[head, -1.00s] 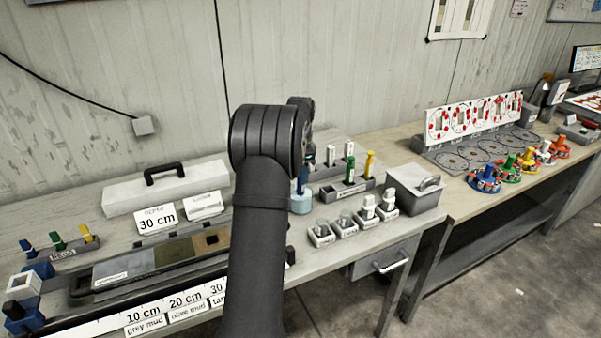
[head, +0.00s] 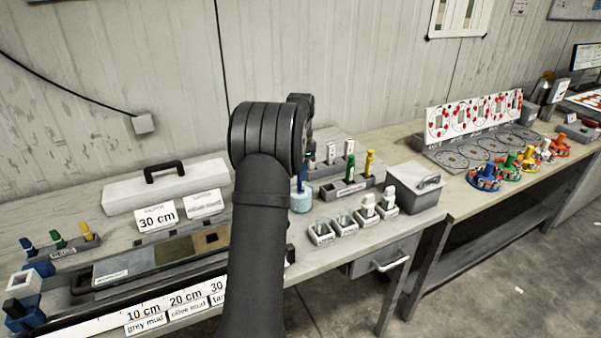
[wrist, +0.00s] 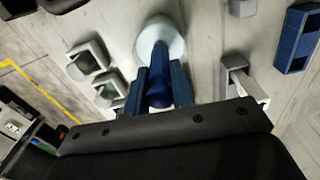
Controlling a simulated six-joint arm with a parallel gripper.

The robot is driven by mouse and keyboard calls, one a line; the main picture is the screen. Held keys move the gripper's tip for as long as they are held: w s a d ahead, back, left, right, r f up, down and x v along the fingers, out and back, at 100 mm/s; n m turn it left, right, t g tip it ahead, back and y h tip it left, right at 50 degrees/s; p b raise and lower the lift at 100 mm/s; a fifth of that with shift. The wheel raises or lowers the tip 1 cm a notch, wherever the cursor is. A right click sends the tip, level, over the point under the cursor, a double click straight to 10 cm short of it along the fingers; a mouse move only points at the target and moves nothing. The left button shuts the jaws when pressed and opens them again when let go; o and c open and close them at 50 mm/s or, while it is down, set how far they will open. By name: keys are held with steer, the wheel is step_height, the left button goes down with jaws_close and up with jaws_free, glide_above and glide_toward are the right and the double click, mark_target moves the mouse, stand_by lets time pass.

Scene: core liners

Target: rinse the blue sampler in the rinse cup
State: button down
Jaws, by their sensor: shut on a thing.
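The blue sampler (wrist: 158,82) is between the two fingers of my gripper (wrist: 160,90) in the wrist view, and the gripper is shut on it. The sampler's far end overlaps the pale blue round rinse cup (wrist: 176,42). In the head view the rinse cup (head: 301,202) stands on the bench just right of my arm. A thin blue part of the sampler (head: 301,184) shows upright right above the cup, its lower end at the cup's mouth. How deep it reaches inside is hidden. My arm hides the gripper in the head view.
A rack with green and yellow samplers (head: 346,190) stands right of the cup. Several small square trays (head: 321,233) sit in front of it. A grey lidded box (head: 405,190) stands farther right. The core liner (head: 122,266) lies to the left.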

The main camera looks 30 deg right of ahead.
steer(key=shift+f, duration=0.15)
steer(key=shift+f, duration=0.55)
steer(key=shift+r, duration=0.1)
steer(key=shift+r, duration=0.6)
steer(key=shift+f, duration=0.7)
steer(key=shift+r, duration=0.1)
steer(key=shift+r, duration=0.6)
